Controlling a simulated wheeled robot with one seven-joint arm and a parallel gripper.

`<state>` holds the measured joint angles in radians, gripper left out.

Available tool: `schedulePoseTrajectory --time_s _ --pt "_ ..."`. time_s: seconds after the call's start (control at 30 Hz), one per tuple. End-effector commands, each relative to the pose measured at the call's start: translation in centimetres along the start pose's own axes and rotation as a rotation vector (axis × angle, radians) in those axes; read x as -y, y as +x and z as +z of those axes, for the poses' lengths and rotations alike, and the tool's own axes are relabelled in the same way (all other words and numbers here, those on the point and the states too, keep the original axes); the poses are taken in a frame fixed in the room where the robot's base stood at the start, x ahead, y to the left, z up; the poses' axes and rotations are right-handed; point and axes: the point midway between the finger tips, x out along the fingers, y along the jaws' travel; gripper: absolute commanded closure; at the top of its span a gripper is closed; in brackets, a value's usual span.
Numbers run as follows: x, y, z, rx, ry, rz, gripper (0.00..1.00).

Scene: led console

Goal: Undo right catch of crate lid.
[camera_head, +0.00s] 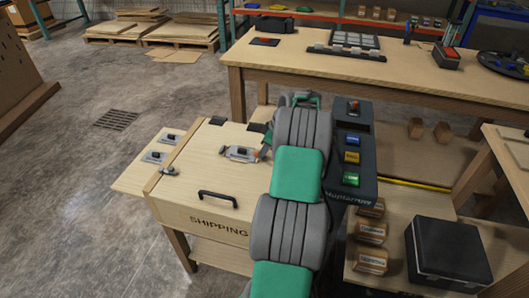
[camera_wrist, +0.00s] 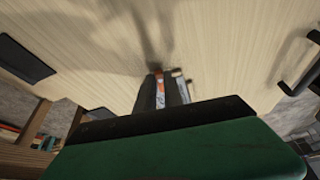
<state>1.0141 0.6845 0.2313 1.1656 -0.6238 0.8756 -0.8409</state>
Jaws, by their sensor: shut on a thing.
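The wooden crate marked SHIPPING (camera_head: 200,222) stands left of my arm, its lid (camera_head: 203,145) closed. A metal fitting with an orange part (camera_head: 238,152), which looks like the catch, sits on the lid's right side. A grey metal catch (camera_head: 168,171) is at the lid's left edge. In the wrist view my gripper (camera_wrist: 164,92) is at the lid with its dark fingers together around a small part; orange and pale metal (camera_wrist: 178,80) show beside them. The gripped part is mostly hidden.
A side board with metal fittings (camera_head: 153,156) lies left. A dark console with coloured buttons (camera_head: 352,157) stands close right of my arm. A long workbench (camera_head: 290,65) stands behind; the floor at left is clear.

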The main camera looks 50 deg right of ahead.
Motion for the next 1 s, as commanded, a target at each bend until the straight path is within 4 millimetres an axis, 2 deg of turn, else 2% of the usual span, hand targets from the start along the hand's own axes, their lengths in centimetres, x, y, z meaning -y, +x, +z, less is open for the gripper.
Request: schedulePoseTrajectory --time_s 1.0 --pt "0.91 0.15 -0.62 -0.003 0.859 0.359 1.00"
